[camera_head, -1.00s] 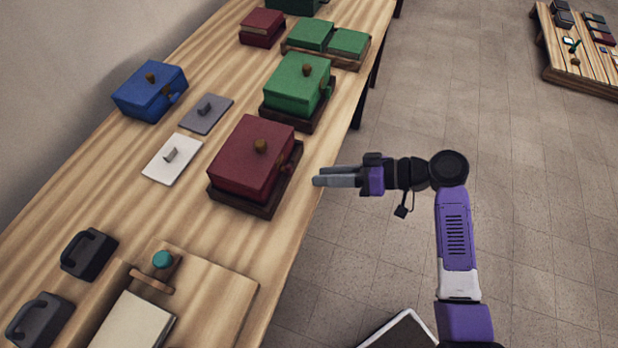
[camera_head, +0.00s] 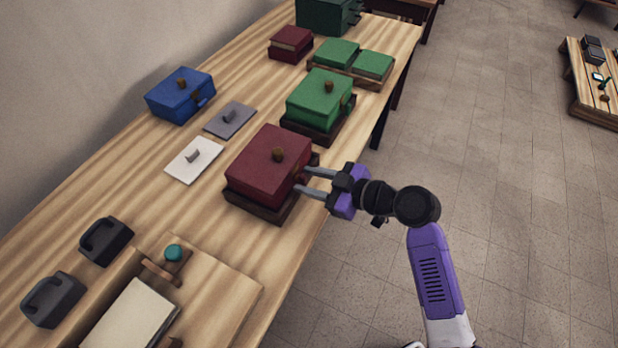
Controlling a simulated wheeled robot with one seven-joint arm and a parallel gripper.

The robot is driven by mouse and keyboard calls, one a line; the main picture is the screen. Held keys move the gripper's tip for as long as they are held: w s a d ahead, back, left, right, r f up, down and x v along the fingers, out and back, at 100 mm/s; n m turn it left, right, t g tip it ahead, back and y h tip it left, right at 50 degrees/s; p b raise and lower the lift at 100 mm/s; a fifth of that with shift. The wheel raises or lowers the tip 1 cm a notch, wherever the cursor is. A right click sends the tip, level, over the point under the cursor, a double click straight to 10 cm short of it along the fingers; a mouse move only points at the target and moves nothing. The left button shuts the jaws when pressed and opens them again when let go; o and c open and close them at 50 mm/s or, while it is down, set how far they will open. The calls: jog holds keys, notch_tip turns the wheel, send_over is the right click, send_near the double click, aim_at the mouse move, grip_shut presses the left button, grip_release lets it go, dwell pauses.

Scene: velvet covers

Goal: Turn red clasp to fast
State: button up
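A green box (camera_head: 319,97) on a dark base stands just beyond, and a blue box (camera_head: 181,95) further left.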

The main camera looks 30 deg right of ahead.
jog(key=shift+w+a+f, duration=0.1)
jog(key=shift+w, duration=0.05)
jog(key=shift+c, duration=0.4)
grip_shut()
